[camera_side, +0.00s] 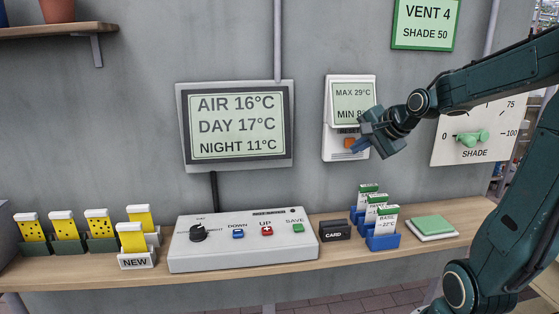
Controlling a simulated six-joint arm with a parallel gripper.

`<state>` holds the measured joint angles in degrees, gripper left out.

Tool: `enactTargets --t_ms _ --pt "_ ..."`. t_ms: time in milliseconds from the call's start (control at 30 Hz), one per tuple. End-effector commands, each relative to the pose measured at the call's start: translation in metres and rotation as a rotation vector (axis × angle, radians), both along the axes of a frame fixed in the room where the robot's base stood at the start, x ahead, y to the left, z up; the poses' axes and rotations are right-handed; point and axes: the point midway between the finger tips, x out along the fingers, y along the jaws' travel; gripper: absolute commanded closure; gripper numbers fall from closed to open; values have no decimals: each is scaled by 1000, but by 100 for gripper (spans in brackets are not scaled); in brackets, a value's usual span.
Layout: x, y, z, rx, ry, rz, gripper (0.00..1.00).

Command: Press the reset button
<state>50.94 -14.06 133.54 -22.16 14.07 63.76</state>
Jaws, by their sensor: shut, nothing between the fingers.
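A white wall unit (333,148) hangs right of the large display and reads MAX 29°C on its screen; the MIN line is partly covered by my gripper. An orange button (349,143) sits on its lower part, and I take this for the reset button; its label is too small and partly hidden.
A grey control box (240,262) with a dial and DOWN, UP and SAVE buttons stands on the wooden shelf (75,274). A black CARD block (335,231), blue card holders (383,241) and a green pad (432,224) stand below my gripper. The SHADE panel (445,153) is behind my arm.

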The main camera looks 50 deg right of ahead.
Motion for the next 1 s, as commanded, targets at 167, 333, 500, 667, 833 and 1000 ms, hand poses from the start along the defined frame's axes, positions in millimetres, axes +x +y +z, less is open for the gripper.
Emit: enactTargets --t_ms 167,333,500,667,833,1000 --pt "0 0 0 0 0 0 100" --pt "0 0 0 0 0 0 100" --pt "2 -2 0 0 0 0 100" --pt "5 -5 0 1 1 1 100" --pt "6 -6 0 0 0 0 100" --pt "6 -6 0 0 0 0 100"
